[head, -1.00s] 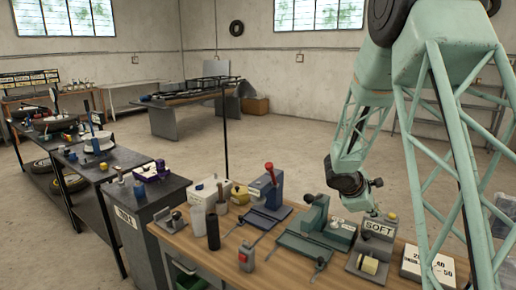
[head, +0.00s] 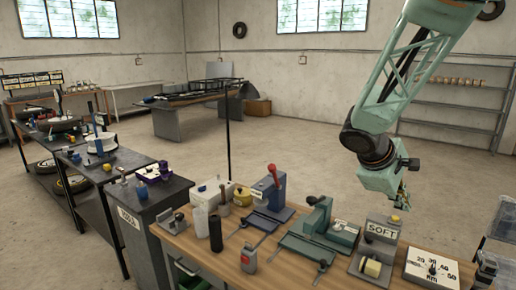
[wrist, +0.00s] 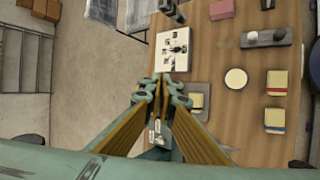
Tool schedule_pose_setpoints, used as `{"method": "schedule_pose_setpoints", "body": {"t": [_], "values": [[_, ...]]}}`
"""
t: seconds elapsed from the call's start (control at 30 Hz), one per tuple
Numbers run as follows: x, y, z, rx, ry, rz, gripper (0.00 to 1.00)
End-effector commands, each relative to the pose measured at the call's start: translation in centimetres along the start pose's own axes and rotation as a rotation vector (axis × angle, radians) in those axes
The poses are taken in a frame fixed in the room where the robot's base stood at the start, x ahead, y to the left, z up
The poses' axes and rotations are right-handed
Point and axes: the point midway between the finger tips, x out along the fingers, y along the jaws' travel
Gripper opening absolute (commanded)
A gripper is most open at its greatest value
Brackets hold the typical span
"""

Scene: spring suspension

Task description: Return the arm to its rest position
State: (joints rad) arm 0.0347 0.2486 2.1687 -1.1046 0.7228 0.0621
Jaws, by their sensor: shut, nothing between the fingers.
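My gripper (head: 403,197) hangs from the mint-green arm (head: 400,90) at the right of the head view, above and behind the bench's right part. In the wrist view my gripper (wrist: 166,82) points down with its fingers together and nothing between them. It is over the edge of the wooden bench (wrist: 222,60), close to the white panel with a black knob (wrist: 173,48) in that picture. The arm is apart from everything on the bench.
On the wooden bench (head: 205,262) stand the SOFT fixture (head: 381,234), a numbered dial plate (head: 432,266), a green vise-like fixture (head: 318,215) and a blue press with a red lever (head: 270,187). Shelves (head: 455,105) stand at the back right. Open floor lies behind the bench.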

Motion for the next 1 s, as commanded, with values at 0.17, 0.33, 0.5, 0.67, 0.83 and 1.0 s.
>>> {"method": "schedule_pose_setpoints", "body": {"t": [0.17,0.33,0.5,0.67,0.83,1.0], "values": [[-2.8,-1.1,2.3,0.074,0.006,-0.026,0.00],[-5.2,-2.4,4.2,0.144,0.014,-0.055,0.00],[-7.6,-3.9,6.1,0.211,0.024,-0.085,0.00],[-9.7,-5.5,7.8,0.273,0.034,-0.116,0.00],[-11.9,-7.3,9.4,0.338,0.049,-0.152,0.00],[-14.0,-9.2,10.9,0.401,0.065,-0.188,0.00]]}}
